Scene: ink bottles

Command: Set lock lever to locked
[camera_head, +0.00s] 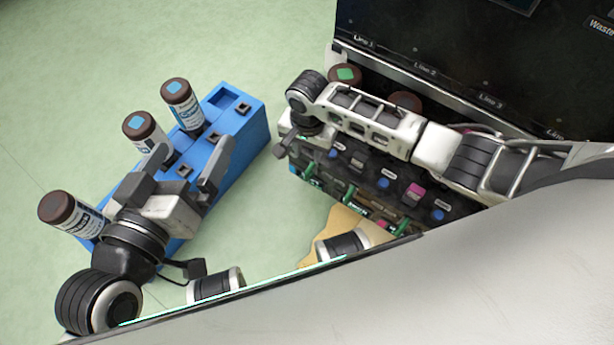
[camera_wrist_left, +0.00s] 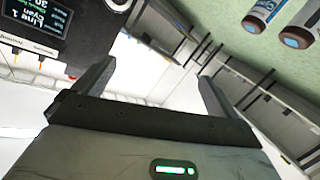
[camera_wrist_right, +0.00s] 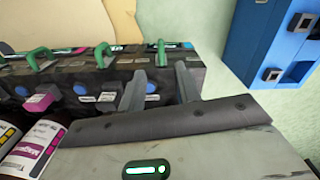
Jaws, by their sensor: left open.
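The dark ink unit (camera_head: 440,222) stands at the right, with green levers (camera_head: 309,172) along its lower edge and blue round buttons (camera_head: 383,183) on its face. In the right wrist view, a green lever (camera_wrist_right: 162,50) stands just beyond my right gripper (camera_wrist_right: 160,78). A magenta block (camera_wrist_right: 40,101) is farther left. My right gripper (camera_head: 296,146) is at the unit's left end, fingers partly apart around a dark part; whether they grip it is unclear. Which part is the lock lever is unclear. My left gripper (camera_head: 185,170) is open and empty above the blue rack.
The blue rack (camera_head: 250,125) holds several brown-capped bottles, including one with a cyan mark (camera_head: 182,105). A green-marked cap (camera_head: 345,75) shows behind my right arm. A magenta-labelled bottle (camera_wrist_right: 38,148) is near my right gripper. Green floor is clear at upper left.

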